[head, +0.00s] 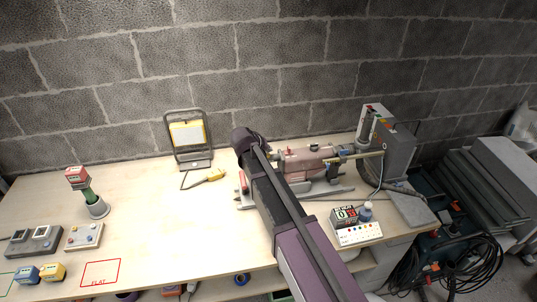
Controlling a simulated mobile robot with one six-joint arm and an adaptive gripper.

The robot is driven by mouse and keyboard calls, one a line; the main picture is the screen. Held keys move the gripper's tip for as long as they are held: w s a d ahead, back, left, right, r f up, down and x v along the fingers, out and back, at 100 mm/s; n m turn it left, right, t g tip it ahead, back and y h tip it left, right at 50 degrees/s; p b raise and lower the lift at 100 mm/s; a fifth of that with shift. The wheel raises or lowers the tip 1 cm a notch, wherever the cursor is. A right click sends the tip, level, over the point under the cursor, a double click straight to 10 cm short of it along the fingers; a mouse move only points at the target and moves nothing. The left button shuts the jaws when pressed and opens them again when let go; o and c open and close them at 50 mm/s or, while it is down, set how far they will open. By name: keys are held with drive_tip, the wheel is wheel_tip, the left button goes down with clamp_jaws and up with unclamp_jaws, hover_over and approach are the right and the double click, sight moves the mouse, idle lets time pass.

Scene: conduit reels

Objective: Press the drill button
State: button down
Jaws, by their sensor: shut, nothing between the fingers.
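A pinkish-grey machine (308,160) with red and blue fittings and a brass-coloured rod lies on the bench at the back right. It may be the drill, but I cannot tell. A white panel (358,234) with several small coloured buttons sits at the bench's front right. I cannot tell which button is the drill's. My purple and black arm crosses the bench and covers the left part of the machine. My gripper is not visible; the arm hides the area where it could be.
A framed work light (188,135) with a yellow plug (214,175) stands at the back. A grey upright unit (393,148) is at right. The bench middle-left is clear.

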sight(268, 155)
drive_tip(key=shift+r+p, duration=2.95)
drive_tip(key=shift+r, duration=0.1)
